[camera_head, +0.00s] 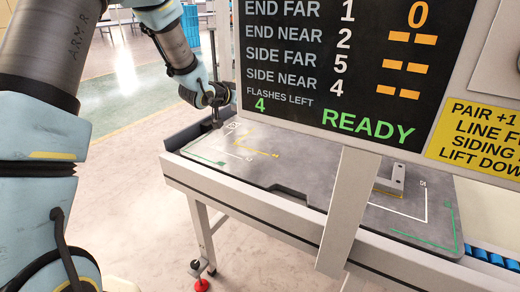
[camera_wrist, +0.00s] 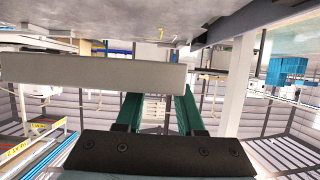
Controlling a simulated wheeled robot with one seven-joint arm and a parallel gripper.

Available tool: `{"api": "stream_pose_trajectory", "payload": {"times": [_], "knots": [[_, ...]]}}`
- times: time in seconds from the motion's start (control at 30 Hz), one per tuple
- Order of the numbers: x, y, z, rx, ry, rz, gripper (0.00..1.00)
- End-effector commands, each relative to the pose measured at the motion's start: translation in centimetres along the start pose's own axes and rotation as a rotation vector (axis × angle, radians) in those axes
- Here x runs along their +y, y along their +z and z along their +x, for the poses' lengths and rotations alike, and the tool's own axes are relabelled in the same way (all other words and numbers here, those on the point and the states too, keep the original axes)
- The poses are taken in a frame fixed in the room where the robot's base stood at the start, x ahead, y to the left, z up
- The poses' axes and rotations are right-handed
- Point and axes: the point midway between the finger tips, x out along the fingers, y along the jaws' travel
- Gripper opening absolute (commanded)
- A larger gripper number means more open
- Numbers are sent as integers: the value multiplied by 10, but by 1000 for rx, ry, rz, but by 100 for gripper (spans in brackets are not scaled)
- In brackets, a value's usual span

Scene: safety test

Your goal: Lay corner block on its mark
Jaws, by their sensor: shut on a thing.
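My gripper (camera_head: 216,118) is low over the left end of the grey plate (camera_head: 290,150) in the head view. In the wrist view its two green fingers (camera_wrist: 160,108) are shut on a long pale grey block (camera_wrist: 95,83), which spans across them and sticks out to the left. The block's far end and its full shape are hidden. Corner marks in white, yellow (camera_head: 262,152) and green (camera_head: 205,160) lie on the plate's left part, near my gripper. Another grey block (camera_head: 391,182) lies at the right, beside white (camera_head: 425,205) and green (camera_head: 452,228) corner marks.
A black board (camera_head: 345,70) reading READY and a yellow sign (camera_head: 478,135) stand over the plate's back and right. A pale post (camera_head: 347,210) crosses in front of the table. Blue rollers (camera_head: 490,258) lie at the right end. The plate's middle looks clear where visible.

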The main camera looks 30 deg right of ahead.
Motion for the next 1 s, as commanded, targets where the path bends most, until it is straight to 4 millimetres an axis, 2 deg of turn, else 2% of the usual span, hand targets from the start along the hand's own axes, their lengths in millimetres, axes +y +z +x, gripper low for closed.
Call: {"api": "stream_pose_trajectory", "payload": {"times": [0.07,0.3,0.57,0.77,1.0], "knots": [[5,3,6,0,12,4,0],[6,41,22,-3,14,3,0],[6,59,30,0,14,3,0],[6,84,40,-1,13,3,0],[5,86,41,2,12,4,0]]}}
